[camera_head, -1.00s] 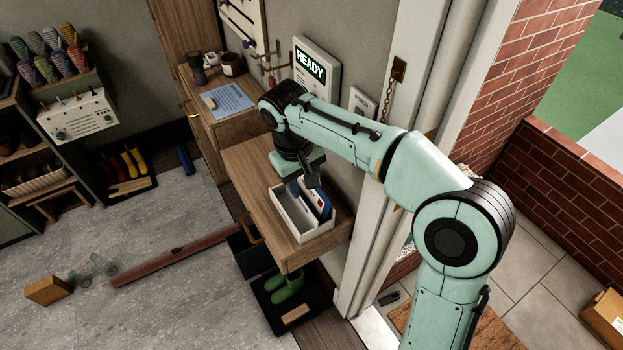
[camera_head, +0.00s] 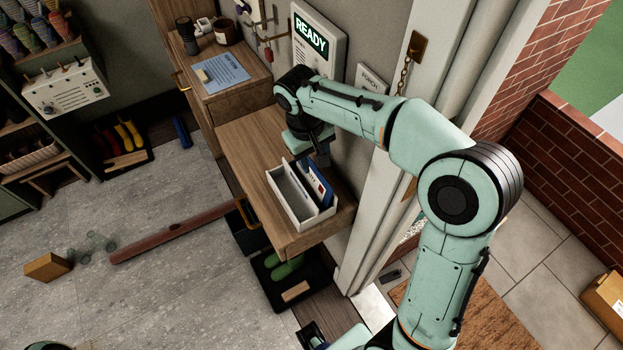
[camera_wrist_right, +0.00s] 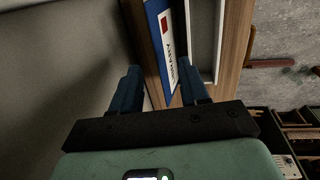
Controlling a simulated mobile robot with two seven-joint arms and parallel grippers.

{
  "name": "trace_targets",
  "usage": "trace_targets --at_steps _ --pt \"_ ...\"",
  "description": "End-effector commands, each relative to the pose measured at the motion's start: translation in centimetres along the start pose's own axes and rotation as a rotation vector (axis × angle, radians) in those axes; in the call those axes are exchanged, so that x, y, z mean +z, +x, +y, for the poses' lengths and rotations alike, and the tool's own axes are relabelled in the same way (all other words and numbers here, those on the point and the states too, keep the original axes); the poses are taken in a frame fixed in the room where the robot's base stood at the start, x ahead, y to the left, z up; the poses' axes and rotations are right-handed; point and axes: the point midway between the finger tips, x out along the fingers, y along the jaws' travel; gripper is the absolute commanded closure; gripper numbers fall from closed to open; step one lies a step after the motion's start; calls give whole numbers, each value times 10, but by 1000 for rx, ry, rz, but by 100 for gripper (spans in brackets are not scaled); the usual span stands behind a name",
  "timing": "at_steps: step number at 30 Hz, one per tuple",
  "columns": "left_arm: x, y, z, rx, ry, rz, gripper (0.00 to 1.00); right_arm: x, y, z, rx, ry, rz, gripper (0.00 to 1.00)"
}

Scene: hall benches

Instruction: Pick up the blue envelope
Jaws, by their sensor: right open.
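The blue envelope (camera_head: 327,192) stands on edge in the right side of a white tray (camera_head: 313,221) on the wooden shelf. In the right wrist view the blue envelope (camera_wrist_right: 153,12) has a white panel with a red mark and dark lettering. My right gripper (camera_head: 318,158) is above the tray's back end, near the envelope's far end. In the wrist view its two blue fingers (camera_wrist_right: 160,75) are apart, with the envelope's end showing between them, closer to the right finger. Whether either finger touches it cannot be seen. My left gripper is not in view.
A wall panel reading READY (camera_head: 312,37) and a smaller sign (camera_head: 372,80) are close behind my right arm. A higher cabinet at the left holds a blue sheet (camera_head: 220,73), a mug (camera_head: 228,32) and a dark cylinder. The shelf (camera_head: 246,135) is bare left of the tray.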

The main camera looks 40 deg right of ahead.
Motion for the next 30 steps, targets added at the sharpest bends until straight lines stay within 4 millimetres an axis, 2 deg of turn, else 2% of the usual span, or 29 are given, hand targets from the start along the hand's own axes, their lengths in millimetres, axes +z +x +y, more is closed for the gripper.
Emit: trace_targets --at_steps 12,30 --pt "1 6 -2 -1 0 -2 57 1 50 0 0 0 -1 55" --pt "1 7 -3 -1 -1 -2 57 1 55 -1 -1 0 0 55"
